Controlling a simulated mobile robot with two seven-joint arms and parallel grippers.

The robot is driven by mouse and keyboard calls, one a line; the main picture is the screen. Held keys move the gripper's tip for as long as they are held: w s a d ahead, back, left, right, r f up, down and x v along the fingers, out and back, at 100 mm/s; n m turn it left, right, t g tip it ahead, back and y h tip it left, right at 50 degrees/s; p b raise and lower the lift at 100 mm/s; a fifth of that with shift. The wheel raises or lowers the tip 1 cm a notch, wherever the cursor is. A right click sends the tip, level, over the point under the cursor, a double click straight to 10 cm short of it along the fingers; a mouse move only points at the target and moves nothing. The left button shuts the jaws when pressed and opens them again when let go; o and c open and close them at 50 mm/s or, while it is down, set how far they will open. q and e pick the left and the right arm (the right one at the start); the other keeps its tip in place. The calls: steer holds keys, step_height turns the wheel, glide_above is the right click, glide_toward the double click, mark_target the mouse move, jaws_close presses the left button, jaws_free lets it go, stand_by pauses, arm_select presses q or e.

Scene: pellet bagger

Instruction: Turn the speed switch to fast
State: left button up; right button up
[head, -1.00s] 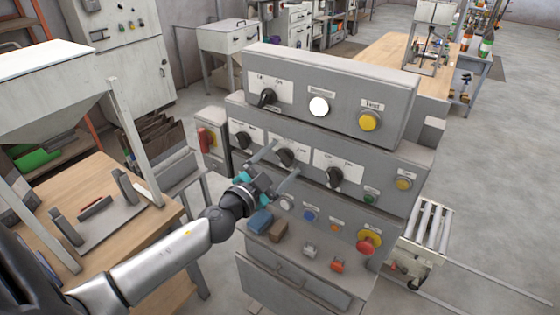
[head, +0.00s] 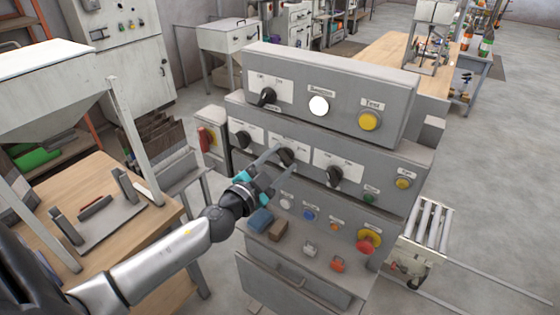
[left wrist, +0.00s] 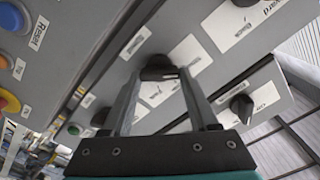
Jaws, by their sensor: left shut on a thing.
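A black rotary knob (head: 288,155) with a white label plate sits in the middle of the second row of the grey control panel (head: 330,110). The label is too small to read, so I cannot confirm that it is the speed switch. My left gripper (head: 284,159) is at this knob, with its fingers shut on it. In the left wrist view the knob (left wrist: 158,73) sits between the fingertips, partly hidden by them. Its pointer direction is hard to tell. My right gripper is not in view.
Similar black knobs sit to the left (head: 241,140) and right (head: 334,175) in the same row, and another (head: 266,97) above. A red emergency button (head: 369,238) and several small buttons are on the lower ledge. A wooden table (head: 90,190) stands at the left.

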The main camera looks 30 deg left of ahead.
arm_select(q)
steer(key=shift+m, duration=0.3)
steer(key=m, duration=0.9)
steer(key=shift+d+f+m, duration=0.1)
steer(key=shift+f+m, duration=0.05)
steer(key=shift+m, duration=0.25)
steer(key=m, duration=0.4)
steer(key=shift+f, duration=0.1)
steer(key=shift+f+m, duration=0.1)
steer(key=shift+m, duration=2.7)
steer(key=o, duration=1.4)
steer(key=shift+s, duration=0.1)
